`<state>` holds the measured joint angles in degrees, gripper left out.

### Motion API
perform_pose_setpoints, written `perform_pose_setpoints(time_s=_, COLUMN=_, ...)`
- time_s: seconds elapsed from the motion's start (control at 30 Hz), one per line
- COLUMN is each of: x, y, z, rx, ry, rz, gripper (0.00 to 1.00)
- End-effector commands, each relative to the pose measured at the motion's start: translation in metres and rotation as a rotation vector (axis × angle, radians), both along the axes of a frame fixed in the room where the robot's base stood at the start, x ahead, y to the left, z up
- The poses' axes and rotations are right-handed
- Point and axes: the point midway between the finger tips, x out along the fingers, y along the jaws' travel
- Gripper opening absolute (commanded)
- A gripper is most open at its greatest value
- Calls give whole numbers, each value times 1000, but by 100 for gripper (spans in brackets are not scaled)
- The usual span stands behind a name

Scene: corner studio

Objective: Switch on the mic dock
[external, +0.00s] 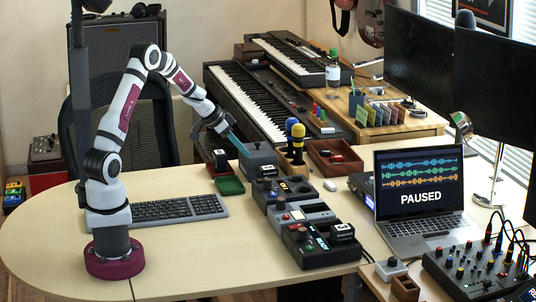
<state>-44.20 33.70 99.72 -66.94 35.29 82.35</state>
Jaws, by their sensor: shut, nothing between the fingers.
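Two microphones, one with a blue head (290,124) and one with a yellow head (298,131), stand upright in a brownish holder (293,166) that looks like the mic dock. A switch on it is too small to make out. My gripper (241,149) has teal fingers, is shut and empty, and points down and to the right. Its tips are close to the top left of a grey box (260,158), left of the microphones. I cannot tell whether they touch the box.
A row of devices with knobs (300,218) runs toward the front. A green tray (230,186) and red tray (212,170) lie left of the grey box. A keyboard (180,211) is on the table. A laptop (420,190) reads PAUSED.

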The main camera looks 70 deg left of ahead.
Motion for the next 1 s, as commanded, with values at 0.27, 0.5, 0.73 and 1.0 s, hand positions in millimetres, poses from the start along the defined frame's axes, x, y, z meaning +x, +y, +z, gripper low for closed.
perform_pose_setpoints(time_s=0.27, x=-41, y=0, z=32, rx=2, ry=-1, rz=0, gripper=0)
perform_pose_setpoints(time_s=0.5, x=-49, y=0, z=38, rx=1, ry=0, rz=-1, gripper=0)
perform_pose_setpoints(time_s=0.73, x=-48, y=0, z=37, rx=1, ry=0, rz=-1, gripper=0)
perform_pose_setpoints(time_s=1.0, x=-49, y=-65, z=54, rx=-35, ry=50, rz=-111, gripper=0)
